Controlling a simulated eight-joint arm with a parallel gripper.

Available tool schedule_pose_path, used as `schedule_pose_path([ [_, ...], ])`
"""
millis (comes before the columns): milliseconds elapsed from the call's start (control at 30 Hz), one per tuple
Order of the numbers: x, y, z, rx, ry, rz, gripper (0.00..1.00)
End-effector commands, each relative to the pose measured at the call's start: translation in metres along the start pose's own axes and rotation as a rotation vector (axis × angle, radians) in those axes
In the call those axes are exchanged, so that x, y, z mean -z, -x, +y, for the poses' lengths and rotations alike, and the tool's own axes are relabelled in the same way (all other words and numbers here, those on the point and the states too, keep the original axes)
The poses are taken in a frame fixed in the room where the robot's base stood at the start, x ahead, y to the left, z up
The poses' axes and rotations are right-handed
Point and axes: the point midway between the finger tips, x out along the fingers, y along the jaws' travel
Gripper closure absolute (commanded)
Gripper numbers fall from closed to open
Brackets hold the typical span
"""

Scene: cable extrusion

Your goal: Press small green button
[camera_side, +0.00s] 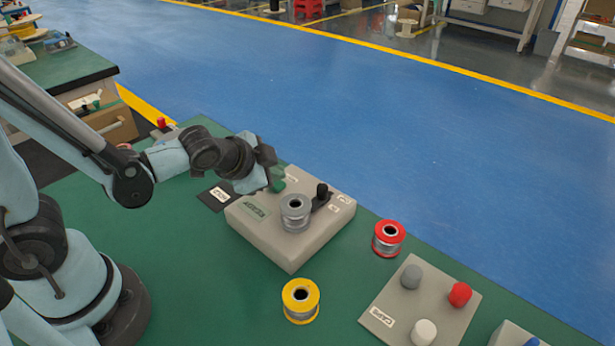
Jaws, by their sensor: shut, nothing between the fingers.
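A pale grey control box (268,236) sits on the green table. A small green part (279,186), which looks like the green button, shows at the back left of its top. My gripper (269,180) is shut and empty, pointing down over that side of the box. Its tip is right beside the green part and partly hides it. I cannot tell whether they touch.
A red spool (388,238) and a yellow spool (300,299) stand on the table near the box. A panel (386,301) with grey, red and white knobs lies at the lower right. A black labelled card (217,195) lies left of the box. Green table (190,262) is clear in front.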

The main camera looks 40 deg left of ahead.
Motion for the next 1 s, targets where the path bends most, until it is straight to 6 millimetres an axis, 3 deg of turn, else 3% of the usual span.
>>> schedule_pose_path([
  [1000,-0.0039,-0.0057,0.004,0.0,0.0,0.0,1.0],
])
